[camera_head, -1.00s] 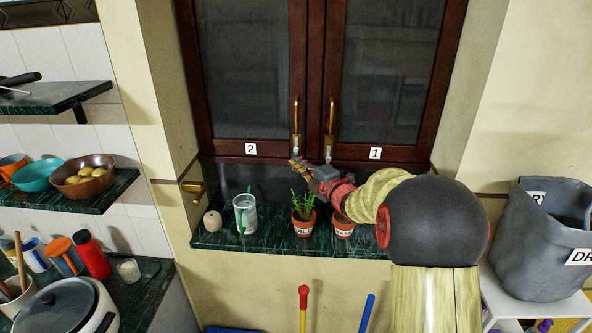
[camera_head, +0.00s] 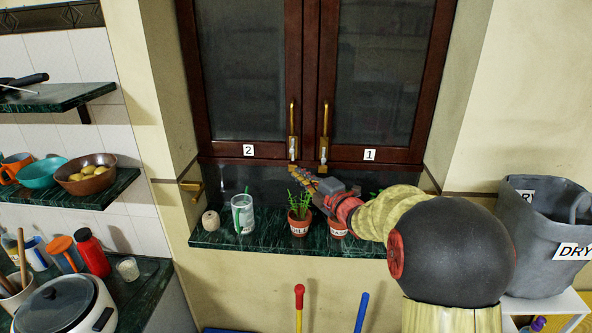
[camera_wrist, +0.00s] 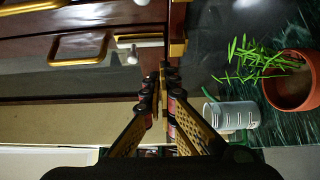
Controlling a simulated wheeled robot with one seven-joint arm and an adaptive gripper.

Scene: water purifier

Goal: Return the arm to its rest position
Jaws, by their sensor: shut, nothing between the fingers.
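My gripper (camera_head: 299,175) is shut and empty. In the head view it is in front of the window sill, just above and beside the potted chili plant (camera_head: 299,221), below the handles of the dark wooden window doors. In the wrist view my gripper's fingers (camera_wrist: 163,80) are together, with nothing between them. My arm reaches in from the lower right and partly hides a second potted plant (camera_head: 337,231) on the sill.
A glass with a green straw (camera_head: 243,215) and a round beige object (camera_head: 211,222) stand on the green sill (camera_head: 262,244). A grey bin (camera_head: 545,235) stands at right. A shelf with bowls (camera_head: 86,178) and a counter with a cooker (camera_head: 65,305) are at left.

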